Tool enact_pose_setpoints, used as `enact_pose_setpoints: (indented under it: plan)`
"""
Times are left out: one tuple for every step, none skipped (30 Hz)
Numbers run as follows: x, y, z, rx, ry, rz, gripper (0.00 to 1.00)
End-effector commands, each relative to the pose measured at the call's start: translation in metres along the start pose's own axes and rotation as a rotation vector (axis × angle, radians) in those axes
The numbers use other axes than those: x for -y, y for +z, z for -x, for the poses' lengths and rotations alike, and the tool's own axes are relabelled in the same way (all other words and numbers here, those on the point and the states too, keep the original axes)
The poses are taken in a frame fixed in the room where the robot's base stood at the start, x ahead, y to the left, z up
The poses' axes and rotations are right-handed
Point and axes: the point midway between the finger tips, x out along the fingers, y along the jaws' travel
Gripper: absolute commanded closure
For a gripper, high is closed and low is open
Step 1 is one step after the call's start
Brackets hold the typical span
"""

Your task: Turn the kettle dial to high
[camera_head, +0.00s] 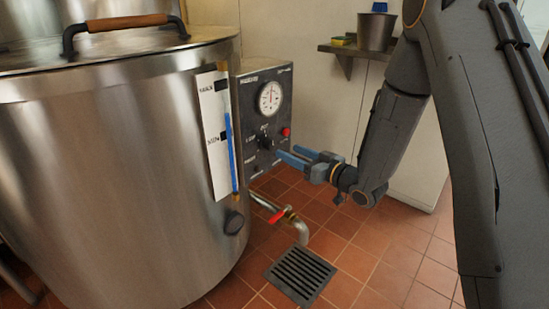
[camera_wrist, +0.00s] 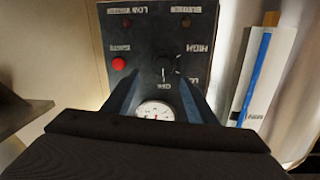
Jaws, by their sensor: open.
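The kettle (camera_head: 110,170) is a large steel drum at the left of the head view. A dark control box (camera_head: 250,88) is at its right side. The black dial (camera_head: 265,141) sits on the box's face below a round gauge. My gripper (camera_head: 286,152) is open, its blue fingers pointing at the panel near the dial. In the wrist view the panel is upside down. The dial (camera_wrist: 166,64) shows just beyond and between my fingertips (camera_wrist: 163,77), with a HIGH label beside it. I cannot tell contact or the dial's exact setting.
A red button (camera_head: 286,131) is beside the dial, and the gauge (camera_head: 269,98) is above it. A sight gauge with a blue column (camera_head: 231,150) runs down the kettle. A red-handled drain valve (camera_head: 277,216) and a floor grate (camera_head: 300,275) are below.

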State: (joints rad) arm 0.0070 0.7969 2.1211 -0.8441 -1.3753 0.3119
Motion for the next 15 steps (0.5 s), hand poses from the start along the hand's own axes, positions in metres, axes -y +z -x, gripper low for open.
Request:
enact_pose_setpoints:
  plan:
    - [0.001,0.005,-0.002,-0.018,-0.018,-0.005,0.48]
    - [0.002,0.006,-0.003,-0.026,-0.025,-0.008,0.48]
    - [0.003,0.006,-0.005,-0.035,-0.033,-0.010,0.48]
    - [0.004,0.005,-0.006,-0.038,-0.037,-0.011,0.48]
    - [0.004,0.005,-0.008,-0.041,-0.040,-0.011,0.48]
    - [0.005,0.005,-0.012,-0.042,-0.042,-0.011,0.48]
    - [0.006,0.005,-0.016,-0.042,-0.043,-0.010,0.48]
    - [0.006,0.004,-0.020,-0.042,-0.044,-0.009,0.48]
    - [0.006,0.004,-0.026,-0.042,-0.043,-0.009,0.48]
    - [0.006,0.004,-0.031,-0.042,-0.042,-0.009,0.48]
    - [0.007,0.004,-0.035,-0.042,-0.042,-0.010,0.48]
    - [0.007,0.004,-0.042,-0.042,-0.043,-0.010,0.48]
    - [0.007,0.003,-0.047,-0.041,-0.042,-0.009,0.48]
    - [0.007,0.003,-0.051,-0.041,-0.041,-0.009,0.48]
    - [0.007,0.003,-0.057,-0.041,-0.041,-0.009,0.48]
